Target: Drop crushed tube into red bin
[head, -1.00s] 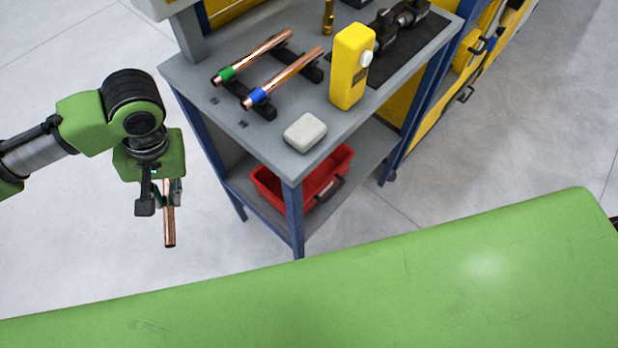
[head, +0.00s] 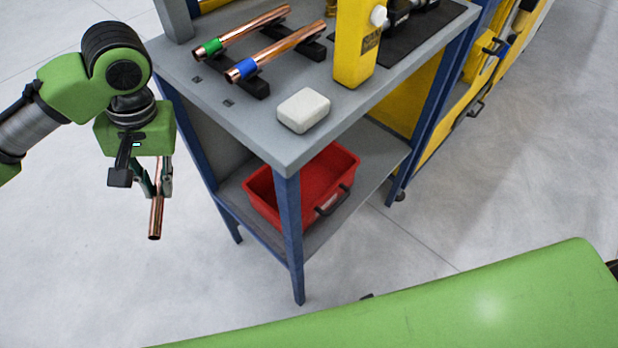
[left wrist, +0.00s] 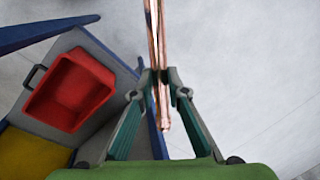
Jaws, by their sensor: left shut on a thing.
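My left gripper (head: 153,188) is at the left in the head view, shut on a copper tube (head: 156,217). The tube hangs down, slightly tilted, over bare floor to the left of the workbench. In the left wrist view the tube (left wrist: 151,28) runs between the fingertips of the gripper (left wrist: 161,82); its part near the fingers looks narrowed. The red bin (head: 335,166) sits on the bench's lower shelf, to the right of the gripper and apart from it. Its inside looks empty in the left wrist view (left wrist: 72,92). My right gripper is not in view.
The bench top (head: 225,117) overhangs the bin, and a blue leg (head: 289,235) stands in front of it. On top are a copper tube with a green band (head: 240,34), one with a blue band (head: 275,52), a white block (head: 303,110) and a yellow device (head: 353,45).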

